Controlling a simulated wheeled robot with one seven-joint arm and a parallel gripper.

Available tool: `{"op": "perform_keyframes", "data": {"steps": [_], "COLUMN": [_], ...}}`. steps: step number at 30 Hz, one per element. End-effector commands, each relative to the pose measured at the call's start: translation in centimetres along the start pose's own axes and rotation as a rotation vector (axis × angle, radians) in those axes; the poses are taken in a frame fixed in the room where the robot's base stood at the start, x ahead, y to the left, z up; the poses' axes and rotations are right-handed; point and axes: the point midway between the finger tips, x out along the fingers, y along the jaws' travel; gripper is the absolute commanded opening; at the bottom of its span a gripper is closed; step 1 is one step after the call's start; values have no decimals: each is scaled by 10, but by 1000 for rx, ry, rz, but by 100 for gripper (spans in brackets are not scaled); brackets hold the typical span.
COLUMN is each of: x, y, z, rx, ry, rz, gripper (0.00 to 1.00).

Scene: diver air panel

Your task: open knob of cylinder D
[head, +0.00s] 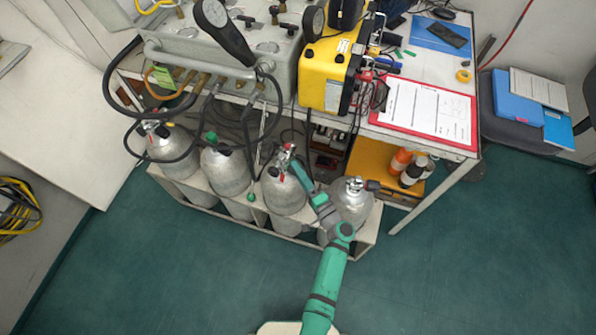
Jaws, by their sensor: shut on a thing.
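Four grey cylinders stand upright in a white rack: the far-left one (172,142), the second (226,172), the third (282,193) and the far-right one (351,203). I cannot read letters on them, so I cannot tell which is cylinder D. My green arm comes up from the bottom, passing in front of the far-right cylinder. My gripper (295,166) is at the metal valve (285,155) on top of the third cylinder, shut on its knob. The fingers hide most of that knob, and its turn angle cannot be told. The far-right valve (354,185) is untouched.
A workbench above the rack holds a gauge panel (220,53), a yellow case (328,70) and a red clipboard (425,110). Black hoses (110,85) hang over the left cylinders. Orange and white bottles (405,163) stand at right below. The green floor in front is clear.

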Motion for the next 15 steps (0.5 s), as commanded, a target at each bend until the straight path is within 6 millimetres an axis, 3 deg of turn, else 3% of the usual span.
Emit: {"op": "perform_keyframes", "data": {"steps": [15], "x": [-1], "y": [1], "z": [-3], "rx": [-331], "ry": [-9], "rz": [-157], "gripper": [10]}}
